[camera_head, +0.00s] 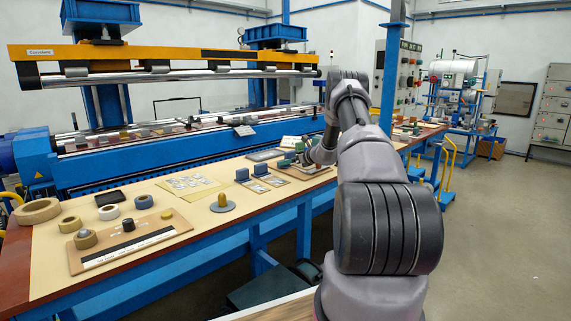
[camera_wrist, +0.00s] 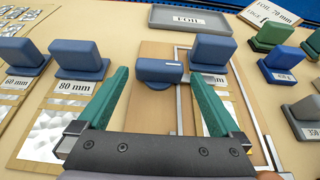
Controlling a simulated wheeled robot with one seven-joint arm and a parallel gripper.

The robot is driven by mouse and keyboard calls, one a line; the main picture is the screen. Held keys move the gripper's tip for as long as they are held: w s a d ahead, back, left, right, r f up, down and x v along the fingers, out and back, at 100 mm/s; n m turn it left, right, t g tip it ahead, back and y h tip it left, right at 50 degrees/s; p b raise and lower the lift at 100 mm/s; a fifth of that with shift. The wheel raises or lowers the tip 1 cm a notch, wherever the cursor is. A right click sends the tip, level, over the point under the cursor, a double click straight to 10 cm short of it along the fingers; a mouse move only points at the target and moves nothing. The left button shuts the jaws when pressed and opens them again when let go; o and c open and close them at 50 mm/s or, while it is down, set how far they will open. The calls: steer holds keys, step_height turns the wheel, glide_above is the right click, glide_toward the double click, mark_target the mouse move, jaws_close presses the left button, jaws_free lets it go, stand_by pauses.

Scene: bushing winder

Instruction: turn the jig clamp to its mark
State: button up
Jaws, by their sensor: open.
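A wooden board (camera_wrist: 158,108) with a metal rail frame (camera_wrist: 240,98) lies ahead of my gripper in the wrist view. On it stands a small dark-blue block (camera_wrist: 157,70) with a short white line on its top, which looks like the jig clamp. My gripper (camera_wrist: 158,80) is open, with one green finger on each side of this block and clear gaps to it. I cannot tell whether the fingertips are level with it. In the head view my gripper (camera_head: 314,156) is over the table's far part, and the arm partly hides the board.
Blue blocks stand close by on the left (camera_wrist: 80,58) and right (camera_wrist: 212,52), near an "80 mm" label. Green and blue blocks (camera_wrist: 278,62) stand at right. Tape rolls (camera_head: 38,211) and a ruler board (camera_head: 130,242) lie on the near table.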

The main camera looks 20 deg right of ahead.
mark_target(286, 168)
steer(key=shift+x, duration=1.75)
jaws_close()
steer(key=shift+a, duration=0.1)
